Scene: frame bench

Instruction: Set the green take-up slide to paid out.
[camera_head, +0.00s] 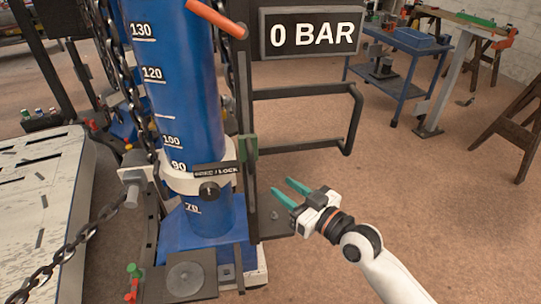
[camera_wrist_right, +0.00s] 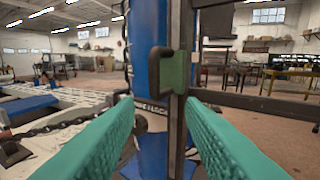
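The green take-up slide (camera_head: 250,146) sits on a dark upright rail beside the blue column, below the "0 BAR" sign. In the right wrist view the green slide (camera_wrist_right: 173,72) has a dark handle on its left and stands ahead of the fingers, slightly above their tips. My right gripper (camera_head: 288,191) is open and empty, with teal fingers pointing at the rail. It is to the right of and below the slide, apart from it. My left gripper is not in view.
The blue column (camera_head: 185,80) carries scale marks and a white collar. A dark frame bar (camera_head: 300,146) juts right from the rail. A chain (camera_head: 62,257) hangs at the left. A blue workbench (camera_head: 405,40) stands behind.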

